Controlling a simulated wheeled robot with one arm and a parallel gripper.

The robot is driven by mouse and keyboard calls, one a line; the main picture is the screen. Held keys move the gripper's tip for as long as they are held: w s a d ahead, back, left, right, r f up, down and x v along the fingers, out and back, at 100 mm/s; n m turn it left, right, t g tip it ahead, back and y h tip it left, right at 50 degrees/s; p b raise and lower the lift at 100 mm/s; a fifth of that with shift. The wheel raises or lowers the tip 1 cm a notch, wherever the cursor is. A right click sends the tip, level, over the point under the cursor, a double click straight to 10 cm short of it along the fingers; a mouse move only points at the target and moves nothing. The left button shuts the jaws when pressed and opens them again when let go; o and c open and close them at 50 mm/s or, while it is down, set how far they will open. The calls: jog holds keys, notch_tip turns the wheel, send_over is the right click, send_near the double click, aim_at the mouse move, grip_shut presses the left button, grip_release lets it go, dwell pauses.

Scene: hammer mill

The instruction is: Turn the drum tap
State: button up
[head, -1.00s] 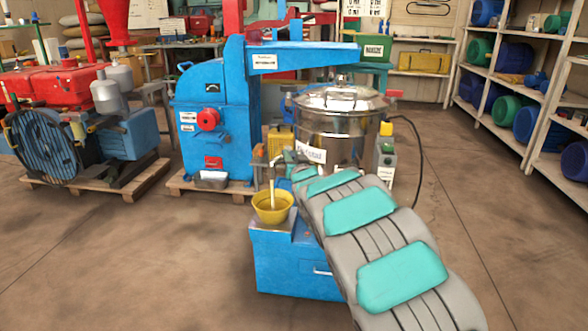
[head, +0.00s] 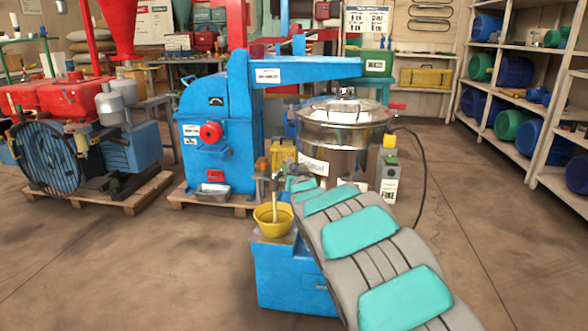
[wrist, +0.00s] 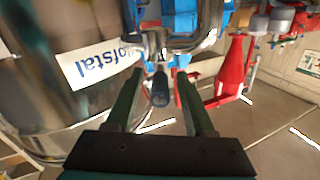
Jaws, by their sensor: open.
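The steel drum (head: 343,138) stands in the middle of the head view with a white label on its side. In the wrist view its shiny wall (wrist: 45,100) fills the left. My gripper (wrist: 160,75) is open, with one finger on each side of the lever. I cannot tell whether either finger touches it. In the head view my arm mostly hides the tap and gripper.
A yellow bowl (head: 272,219) sits on a blue stand (head: 288,275) just left of my arm, with a pale stream or rod above it. A blue mill (head: 215,125) stands on a pallet behind. Shelves (head: 540,100) line the right. The floor to the right is open.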

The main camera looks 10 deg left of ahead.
jog(key=shift+s, duration=0.15)
jog(key=v, duration=0.7)
jog(key=shift+s, duration=0.25)
jog(key=shift+d, duration=0.1)
